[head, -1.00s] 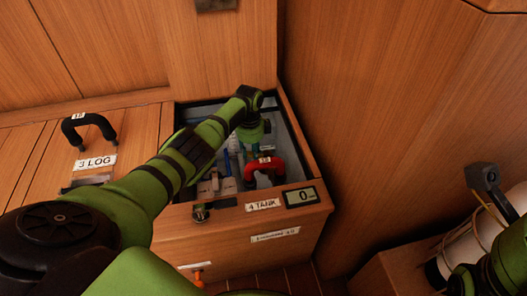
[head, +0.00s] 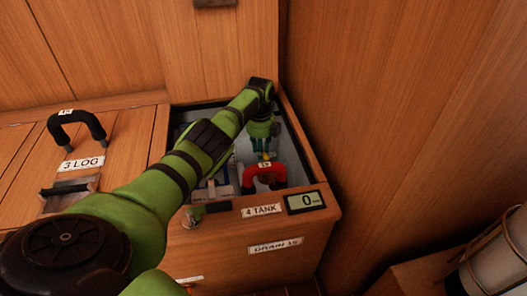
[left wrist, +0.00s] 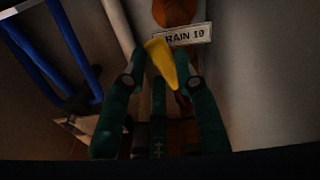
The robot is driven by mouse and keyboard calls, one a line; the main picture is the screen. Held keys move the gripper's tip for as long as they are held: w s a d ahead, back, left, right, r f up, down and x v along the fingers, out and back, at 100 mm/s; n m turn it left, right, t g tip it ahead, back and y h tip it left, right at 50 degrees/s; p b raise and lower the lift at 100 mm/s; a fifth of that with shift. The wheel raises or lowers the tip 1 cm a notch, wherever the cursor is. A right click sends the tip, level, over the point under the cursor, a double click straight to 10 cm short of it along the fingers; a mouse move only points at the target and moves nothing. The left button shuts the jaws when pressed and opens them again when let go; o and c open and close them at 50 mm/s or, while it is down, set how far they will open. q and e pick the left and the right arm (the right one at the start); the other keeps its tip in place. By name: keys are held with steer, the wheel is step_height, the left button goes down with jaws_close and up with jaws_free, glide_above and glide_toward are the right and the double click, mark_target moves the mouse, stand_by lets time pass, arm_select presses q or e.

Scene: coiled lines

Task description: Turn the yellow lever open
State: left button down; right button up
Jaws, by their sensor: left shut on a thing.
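The yellow lever (left wrist: 163,62) shows in the left wrist view, beside a plate ending in "RAIN 19". Its upper end is wide and it narrows downward between the green fingers of my left gripper (left wrist: 163,85). The gripper is shut on the lever. In the head view my left gripper (head: 264,150) reaches down into the open compartment marked 4 TANK, just behind a red handle. Only a speck of yellow shows there, and the fingertips are mostly hidden. My right gripper is not in view.
The red handle (head: 264,172) stands at the compartment's front edge, close to my left gripper. A display (head: 305,201) reading 0 sits on the front rim. A closed lid marked 3 LOG with a black handle (head: 76,124) is at left. A wooden wall (head: 385,110) rises at right.

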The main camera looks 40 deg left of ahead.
arm_select(q)
steer(key=shift+w+d+m, duration=0.15)
steer(key=shift+w+m, duration=0.05)
steer(key=shift+m, duration=0.1)
steer(key=c, duration=0.9)
jaws_free()
steer(key=shift+c, duration=0.2)
